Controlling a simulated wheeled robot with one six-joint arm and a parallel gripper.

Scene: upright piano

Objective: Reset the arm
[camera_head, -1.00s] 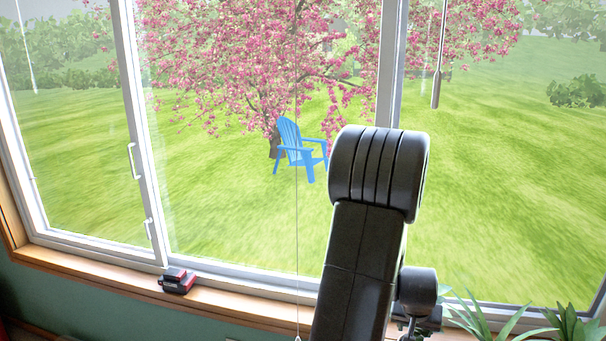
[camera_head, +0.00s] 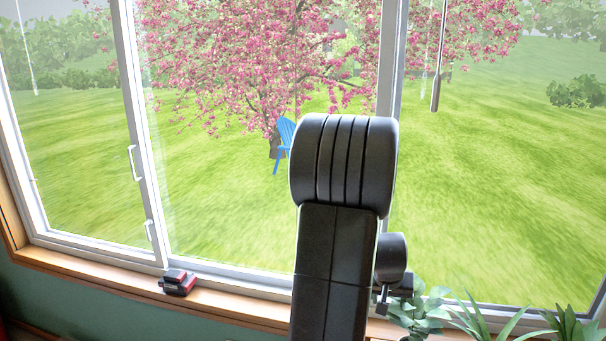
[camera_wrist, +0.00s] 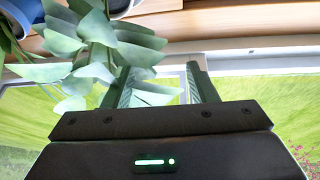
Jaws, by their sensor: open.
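My black arm (camera_head: 335,245) stands upright in the middle of the head view, in front of the window. In the head view the gripper end is mostly hidden behind the arm, near the leafy plant (camera_head: 425,308).
A wooden window sill (camera_head: 235,308) runs along the bottom of the window. A small red and black object (camera_head: 178,283) lies on it at the left. Spiky green plants (camera_head: 570,325) stand at the lower right. A blue chair (camera_head: 284,135) is outside on the lawn, partly covered by my arm.

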